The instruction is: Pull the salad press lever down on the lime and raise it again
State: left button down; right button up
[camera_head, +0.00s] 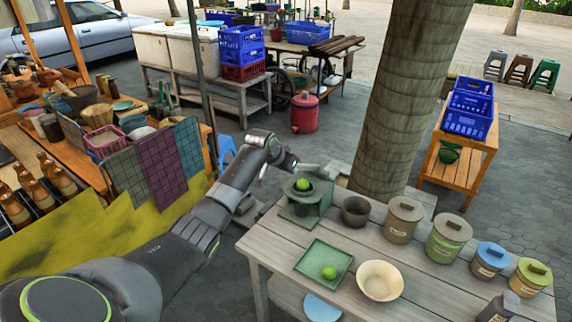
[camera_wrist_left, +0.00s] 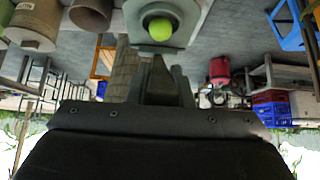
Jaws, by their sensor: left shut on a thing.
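The dark green-grey salad press (camera_head: 305,208) stands at the left back of the plank table. A green lime (camera_head: 302,184) sits uncovered in its top; press and lime also show upside down at the top of the left wrist view (camera_wrist_left: 160,28). My left gripper (camera_head: 292,166) is behind and above the lime, shut on the press lever (camera_head: 309,167), a short grey bar that appears raised. The wrist view shows the fingers (camera_wrist_left: 161,85) close together; the grip itself is hard to see. My right gripper is not in view.
A green square tray (camera_head: 310,254) with a second lime (camera_head: 329,272) lies in front of the press. A dark bowl (camera_head: 355,211), a cream bowl (camera_head: 380,281) and several lidded canisters (camera_head: 447,238) stand to the right. A tree trunk (camera_head: 400,100) rises behind.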

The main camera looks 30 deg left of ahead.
pick_arm(q)
jog(key=s+f+t+b, duration=0.3)
jog(key=f+t+b, duration=0.3)
jog(key=f+b, duration=0.6)
jog(key=shift+s+a+f+t, duration=0.15)
jog(key=shift+s+f+t, duration=0.2)
jog(key=shift+f, duration=0.2)
jog(key=c, duration=1.3)
grip_release()
jog(key=shift+w+f, duration=0.1)
jog(key=shift+w, duration=0.05)
jog(key=v, duration=1.7)
jog(key=shift+a, duration=0.25)
